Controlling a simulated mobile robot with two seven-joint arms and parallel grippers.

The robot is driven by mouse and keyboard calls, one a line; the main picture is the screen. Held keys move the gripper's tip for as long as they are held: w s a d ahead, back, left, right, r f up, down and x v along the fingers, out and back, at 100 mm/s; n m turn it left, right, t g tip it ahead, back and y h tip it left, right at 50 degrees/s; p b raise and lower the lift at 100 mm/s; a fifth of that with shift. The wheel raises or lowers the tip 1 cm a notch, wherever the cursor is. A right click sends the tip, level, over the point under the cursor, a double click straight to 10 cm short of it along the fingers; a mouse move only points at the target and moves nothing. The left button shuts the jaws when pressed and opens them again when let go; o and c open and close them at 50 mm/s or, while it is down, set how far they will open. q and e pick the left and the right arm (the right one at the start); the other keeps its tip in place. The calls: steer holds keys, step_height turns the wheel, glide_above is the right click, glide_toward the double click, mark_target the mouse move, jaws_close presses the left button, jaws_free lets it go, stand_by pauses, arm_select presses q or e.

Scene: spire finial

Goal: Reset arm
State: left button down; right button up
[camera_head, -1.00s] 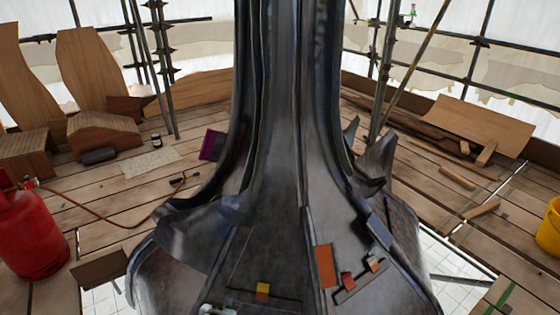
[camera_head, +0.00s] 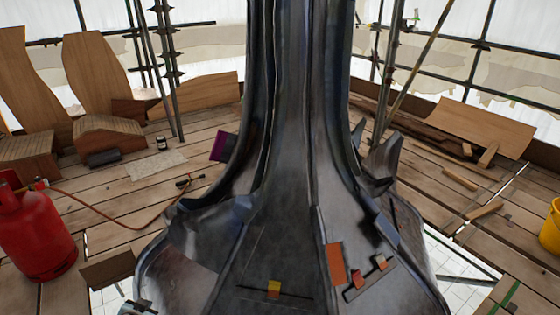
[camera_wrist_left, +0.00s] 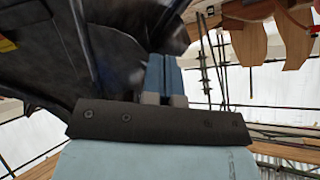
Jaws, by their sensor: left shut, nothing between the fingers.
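The dark metal spire (camera_head: 300,120) stands in the middle of the head view and flares out at its base. My left gripper (camera_wrist_left: 163,60) shows in its wrist view with its two blue fingers together and nothing between them. A dark curved metal surface (camera_wrist_left: 110,60) lies behind and left of the fingers; I cannot tell how far it is from them. In the head view only a small pale part, seemingly of my left arm or gripper, shows at the bottom edge, left of centre. My right gripper is not in view.
Small coloured pieces, one of them yellow and orange (camera_head: 274,289), sit on the spire's base. A red gas cylinder (camera_head: 34,232) with a hose stands at left. A yellow bucket (camera_head: 551,228) is at right. Scaffold poles and timber panels (camera_head: 97,75) surround the plank deck (camera_head: 125,200).

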arm_select(q)
steer(key=s+d+r+m+t+h, duration=0.15)
steer(key=s+d+r+h, duration=0.35)
steer(key=s+d+r, duration=0.6)
steer(key=s+d+r+m+h, duration=0.35)
steer(key=s+d+r, duration=0.55)
steer(key=s+r, duration=0.45)
steer(key=w+d+r+n+t, duration=0.3)
steer(key=d+r+n, duration=0.1)
steer(key=d+n, duration=0.2)
steer(key=s+a+r+g+y+p, duration=0.2)
steer(key=r+p, duration=0.3)
steer(key=p, duration=1.1)
steer(key=s+a+r+g+y+p, duration=0.1)
steer(key=r+p, duration=0.5)
steer(key=p, duration=1.1)
steer(key=shift+s+a+r+g+y+p, duration=0.15)
steer(key=shift+s+a+g+y+p, duration=0.3)
steer(key=shift+a, duration=0.8)
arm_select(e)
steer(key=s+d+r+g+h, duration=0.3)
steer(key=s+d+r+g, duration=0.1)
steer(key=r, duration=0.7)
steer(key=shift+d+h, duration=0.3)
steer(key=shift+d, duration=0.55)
